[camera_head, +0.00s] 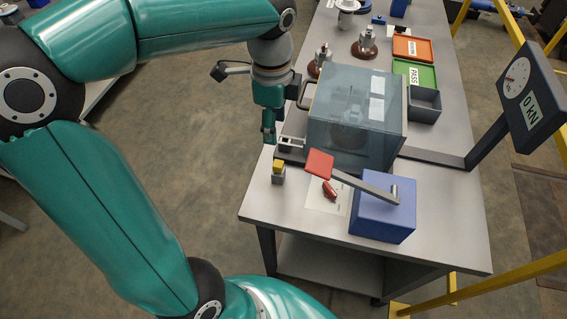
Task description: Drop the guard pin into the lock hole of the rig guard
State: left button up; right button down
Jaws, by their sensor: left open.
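The rig guard (355,105) is a see-through, blue-tinted box on the table, with a handle on its left side. A small grey bracket (290,143) sticks out at its lower left and looks like the lock; its hole is too small to make out. A yellow-topped piece (278,165), probably the guard pin, stands upright in a small grey block near the table's left edge. My left gripper (269,138) points down just left of the bracket, above and behind the yellow piece, apart from it. It is open and looks empty. My right gripper is out of view.
A blue box (383,212) with a lever ending in a red pad (319,164) stands in front of the guard. A red piece lies on a paper sheet. Behind are trays (414,75), a grey bin (425,104) and insulators. A gauge (530,95) stands right.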

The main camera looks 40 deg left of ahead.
pick_arm(q)
send_over(278, 163)
notch_tip(278, 163, down, 7)
jog(key=shift+w+a+f+b, duration=0.1)
jog(key=shift+w+f+b, duration=0.05)
jog(key=shift+b, duration=0.15)
jog(key=shift+f, duration=3.3)
grip_shut()
